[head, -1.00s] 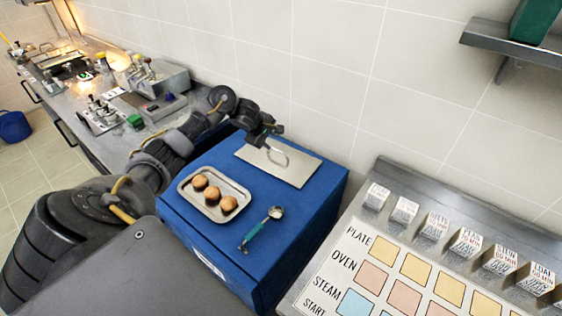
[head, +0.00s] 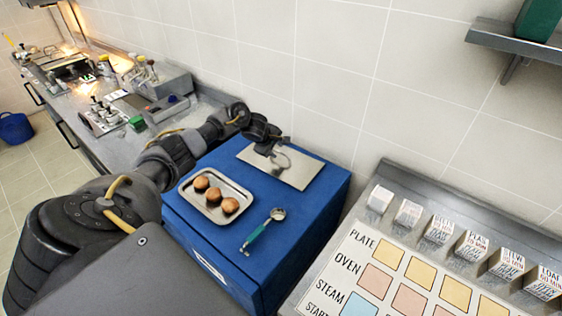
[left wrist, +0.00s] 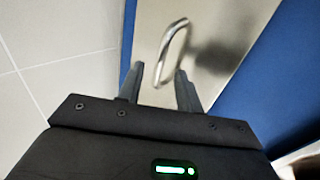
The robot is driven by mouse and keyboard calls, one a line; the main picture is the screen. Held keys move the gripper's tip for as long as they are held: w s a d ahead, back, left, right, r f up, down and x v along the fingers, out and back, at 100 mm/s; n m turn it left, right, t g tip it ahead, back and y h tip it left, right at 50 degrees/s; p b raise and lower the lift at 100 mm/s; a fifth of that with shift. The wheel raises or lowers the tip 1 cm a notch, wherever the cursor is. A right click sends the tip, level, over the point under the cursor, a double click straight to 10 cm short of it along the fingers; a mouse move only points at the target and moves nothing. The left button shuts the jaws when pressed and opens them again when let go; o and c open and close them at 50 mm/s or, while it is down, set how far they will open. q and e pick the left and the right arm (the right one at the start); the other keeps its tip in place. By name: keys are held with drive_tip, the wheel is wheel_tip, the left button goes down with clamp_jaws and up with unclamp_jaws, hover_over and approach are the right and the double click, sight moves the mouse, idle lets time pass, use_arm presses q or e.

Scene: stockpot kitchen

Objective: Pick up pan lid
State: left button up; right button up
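The pan lid (head: 300,174) is a flat grey metal rectangle with a curved bar handle, lying on top of the blue cabinet. Its handle shows clearly in the left wrist view (left wrist: 172,50). My left gripper (head: 272,151) is above the left part of the lid, at the handle. In the left wrist view my gripper (left wrist: 158,82) has its fingers apart, with the near end of the handle appearing between the fingertips. Whether either finger touches the handle I cannot tell. My right gripper is not in view.
A metal tray (head: 186,190) with three round brown items and a green-handled scoop (head: 262,232) are on the blue cabinet (head: 313,222). A tiled wall (head: 330,90) rises behind. A sloped panel (head: 335,268) with coloured squares and small blocks stands at the right.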

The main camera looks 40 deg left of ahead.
sight(280, 156)
use_arm(q)
drive_tip(key=shift+x, duration=1.05)
drive_tip(key=shift+d, duration=0.1)
clamp_jaws()
idle(0.5)
